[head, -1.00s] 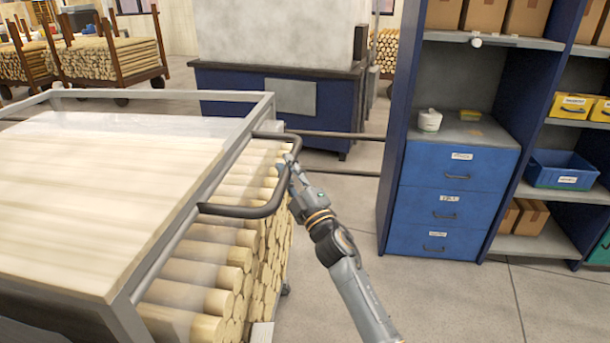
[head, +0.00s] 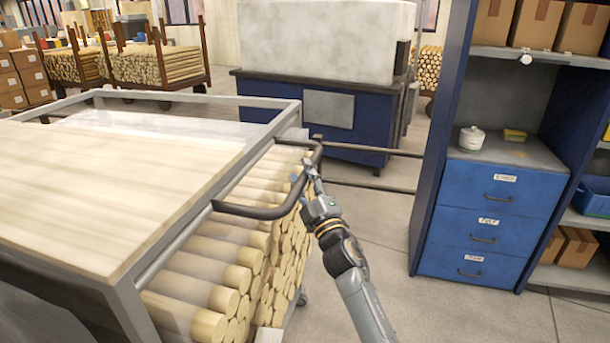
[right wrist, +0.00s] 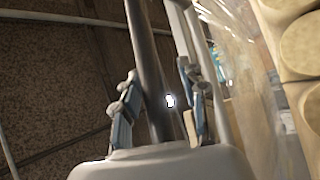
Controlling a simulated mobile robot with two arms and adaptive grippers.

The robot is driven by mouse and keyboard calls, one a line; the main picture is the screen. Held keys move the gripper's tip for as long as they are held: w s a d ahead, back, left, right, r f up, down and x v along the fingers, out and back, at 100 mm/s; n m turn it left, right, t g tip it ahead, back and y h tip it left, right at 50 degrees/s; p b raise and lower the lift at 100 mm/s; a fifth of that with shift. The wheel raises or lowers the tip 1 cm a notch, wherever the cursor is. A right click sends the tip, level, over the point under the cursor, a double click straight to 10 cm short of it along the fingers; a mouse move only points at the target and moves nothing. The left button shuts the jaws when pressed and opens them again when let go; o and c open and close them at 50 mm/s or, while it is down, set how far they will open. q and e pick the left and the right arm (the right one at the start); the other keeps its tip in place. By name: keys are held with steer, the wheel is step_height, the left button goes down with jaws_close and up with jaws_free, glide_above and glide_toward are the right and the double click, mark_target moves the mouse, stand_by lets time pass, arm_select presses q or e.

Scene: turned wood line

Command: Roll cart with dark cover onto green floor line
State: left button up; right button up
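The cart (head: 123,277) has a grey metal frame, a pale wood-grain top and a load of round wooden rods under clear wrap. No dark cover shows clearly on it; a dark grey patch at the lower left corner cannot be made out. Its dark bar handle (head: 262,212) sticks out on the right side. My right gripper (head: 312,172) is at the far part of this handle. My left gripper and a green floor line are not in view.
A blue machine base (head: 270,108) with a pale housing stands behind the cart, with dark rails beside it. A blue drawer cabinet (head: 490,225) in a shelf unit stands at the right. Grey floor (head: 395,285) is clear between cart and cabinet. Loaded rod carts stand far left.

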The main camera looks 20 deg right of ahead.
steer(key=shift+s+d, duration=0.15)
steer(key=v, duration=1.1)
steer(key=shift+s, duration=0.3)
steer(key=shift+f, duration=0.2)
step_height(320, 180, down, 23)
steer(key=s+m+g+h, duration=0.1)
steer(key=m+g+h, duration=0.1)
steer(key=m+g, duration=0.25)
steer(key=s+f+m+g, duration=0.1)
steer(key=s+f+g, duration=0.2)
steer(key=s+f, duration=0.55)
steer(key=s+f+m+g, duration=0.2)
steer(key=s+f+g, duration=0.15)
steer(key=f, duration=1.05)
steer(key=s+d+f+m+g, duration=0.1)
steer(key=s+f+g, duration=0.2)
steer(key=s+f, duration=0.6)
steer(key=s+d+f+m+g, duration=0.1)
steer(key=s+f+m+g, duration=0.15)
steer(key=s+f, duration=0.65)
steer(key=s+f+g, duration=0.2)
steer(key=s, duration=0.9)
steer(key=s+d+f+m+g+h, duration=0.1)
steer(key=s+f+g, duration=0.1)
steer(key=s, duration=0.9)
steer(key=shift+s+d+g, duration=0.2)
steer(key=shift+d+g, duration=0.1)
steer(key=shift+g, duration=0.15)
